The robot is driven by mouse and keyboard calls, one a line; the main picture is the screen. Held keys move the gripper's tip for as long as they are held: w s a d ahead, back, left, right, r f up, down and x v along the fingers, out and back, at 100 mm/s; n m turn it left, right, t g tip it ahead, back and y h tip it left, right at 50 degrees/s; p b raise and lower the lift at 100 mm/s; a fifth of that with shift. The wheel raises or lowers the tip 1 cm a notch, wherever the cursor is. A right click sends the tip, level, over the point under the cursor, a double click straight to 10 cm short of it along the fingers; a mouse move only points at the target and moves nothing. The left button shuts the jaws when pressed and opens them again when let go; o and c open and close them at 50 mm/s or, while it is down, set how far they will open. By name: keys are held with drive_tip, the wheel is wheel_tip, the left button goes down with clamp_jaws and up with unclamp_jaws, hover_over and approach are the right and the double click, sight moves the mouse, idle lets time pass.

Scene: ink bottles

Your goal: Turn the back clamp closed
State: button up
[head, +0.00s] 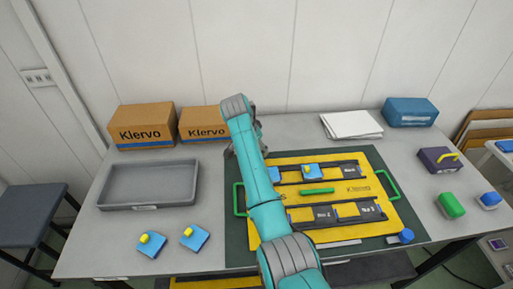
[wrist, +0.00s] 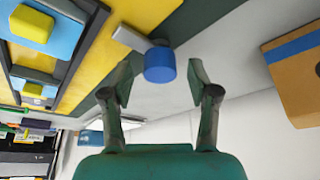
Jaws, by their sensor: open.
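In the wrist view, a blue round knob (wrist: 160,66) with a short pale grey bar (wrist: 132,39) beside it stands by the edge of the yellow board; it appears to be the back clamp. The bar points from the knob toward the board edge. My gripper (wrist: 160,80) is open, with one finger on each side of the knob and visible gaps to it. In the head view my arm hides this clamp and most of my gripper. The yellow board (head: 290,213) lies on a dark green mat. Another blue knob (head: 407,236) stands at its front right corner.
Dark slotted rails on the board hold blue blocks with yellow tops (head: 310,171). A green bar (head: 317,191) lies mid-board. Cardboard boxes (head: 142,126) stand behind a grey tray (head: 150,186) at left. White sheets (head: 351,125) lie at the back. Two blue pieces (head: 195,238) lie front left.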

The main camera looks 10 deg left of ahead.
drive_tip(key=v, duration=1.1)
drive_tip(key=shift+s+r, duration=0.15)
drive_tip(key=shift+r, duration=0.2)
